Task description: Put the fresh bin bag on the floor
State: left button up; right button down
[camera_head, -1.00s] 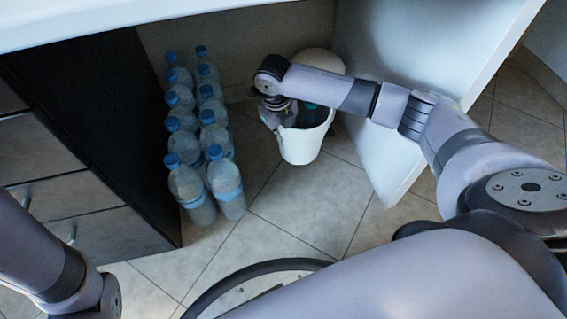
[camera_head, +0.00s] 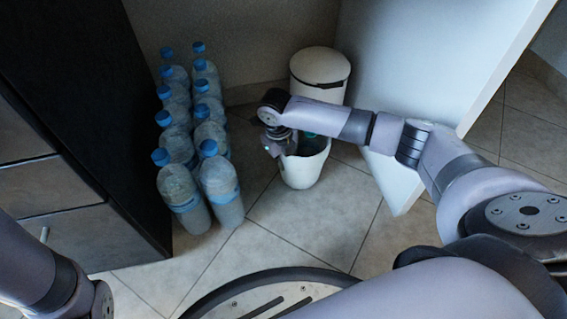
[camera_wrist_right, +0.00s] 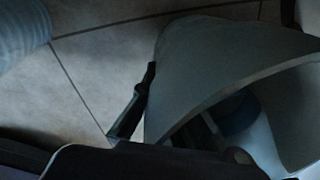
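I cannot make out a fresh bin bag for sure. A white open bucket (camera_head: 304,172) stands or hangs near the floor in front of a white lidded bin (camera_head: 318,66). Something blue-green (camera_head: 308,138) shows inside the bucket. My right gripper (camera_head: 276,147) is at the bucket's left rim and appears shut on it. In the right wrist view one dark finger (camera_wrist_right: 132,103) lies along the outside of the bucket wall (camera_wrist_right: 195,65); the other finger is not clear. My left arm shows at the lower left, its gripper out of view.
Several water bottles with blue caps (camera_head: 222,190) stand on the tiled floor to the left. A dark drawer cabinet (camera_head: 50,230) is further left. A pale panel (camera_head: 430,60) stands at the right. The floor (camera_head: 290,235) in front of the bucket is clear.

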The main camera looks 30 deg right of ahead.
jog(key=c, duration=2.4)
grip_release()
jog(key=shift+f, duration=0.15)
jog(key=c, duration=1.8)
grip_release()
jog(key=shift+r, duration=0.2)
notch_tip(320, 180, up, 12)
jog(key=a+p, duration=0.1)
jog(key=p, duration=0.7)
jog(key=shift+s+f, duration=0.1)
